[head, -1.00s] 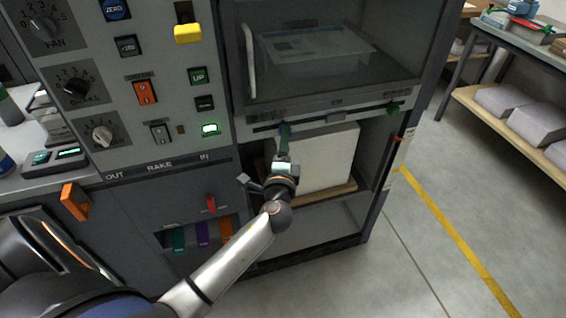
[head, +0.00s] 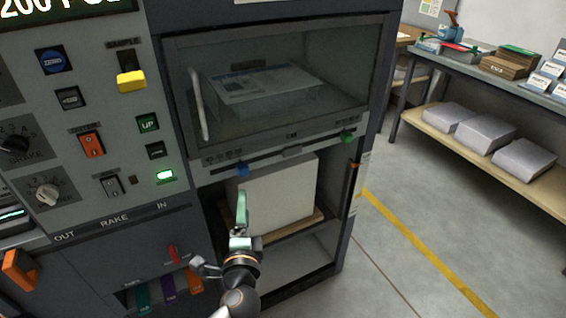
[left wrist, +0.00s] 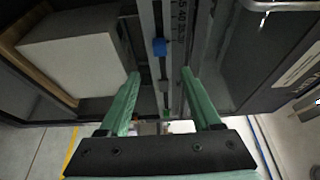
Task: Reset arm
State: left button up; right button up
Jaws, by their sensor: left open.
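My left gripper (head: 241,208) is in front of the open bay in the machine's lower part, below the slider rail. In the left wrist view its two green fingers (left wrist: 160,76) are apart with nothing between them. The blue slider knob (head: 242,169) sits on the rail under the glass window, just above the fingertips in the head view. The blue knob also shows in the left wrist view (left wrist: 159,46), beyond the fingertips and apart from them. A green knob (head: 347,136) is at the rail's right end. My right gripper is in neither view.
A white block (head: 280,195) stands on a wooden board in the open bay. The control panel with a yellow lever (head: 131,81) and knobs is at left. A shelf bench (head: 480,150) with grey packages is at right. The floor between is clear.

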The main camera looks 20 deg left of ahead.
pick_arm(q)
jog(key=s+d+f+n+g+h+p, duration=0.1)
jog(key=s+d+f+n+g+h, duration=0.2)
jog(key=s+f, duration=0.6)
jog(key=s+d+f+n+g+h+p, duration=0.2)
jog(key=s+d+f+n+g+h, duration=0.1)
jog(key=s+d+f+n+h, duration=0.4)
notch_tip(320, 180, down, 4)
jog(key=shift+s+n+g+h+p, duration=0.3)
jog(key=shift+s, duration=0.75)
